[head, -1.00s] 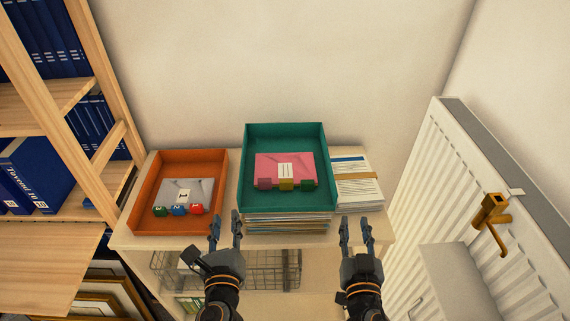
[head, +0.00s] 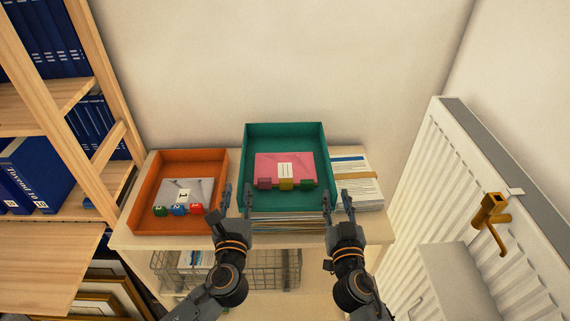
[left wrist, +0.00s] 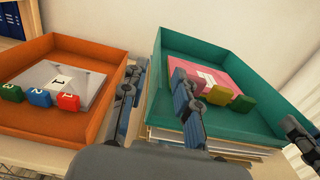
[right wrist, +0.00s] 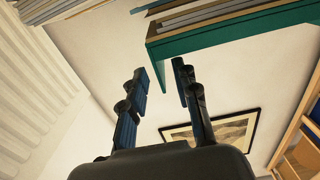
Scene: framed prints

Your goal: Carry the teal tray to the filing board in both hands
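The teal tray (head: 283,130) sits level on a stack of papers and folders (head: 285,226) on a pale shelf unit. Inside lie a pink envelope (head: 270,163) with a white label and a pink, a yellow and a green block (head: 307,184). My left gripper (head: 237,192) is open at the tray's left wall near its front corner; in the left wrist view (left wrist: 158,95) the fingers appear on either side of that wall. My right gripper (head: 341,197) is open at the front right corner. The right wrist view (right wrist: 160,85) shows its fingers apart near the tray's edge (right wrist: 230,35); contact is unclear.
An orange tray (head: 178,157) with a grey envelope and several blocks stands close on the left. A paper stack (head: 358,185) lies on the right. A wire basket (head: 265,272) is below. A radiator (head: 440,190) stands at right, a bookshelf (head: 105,150) at left.

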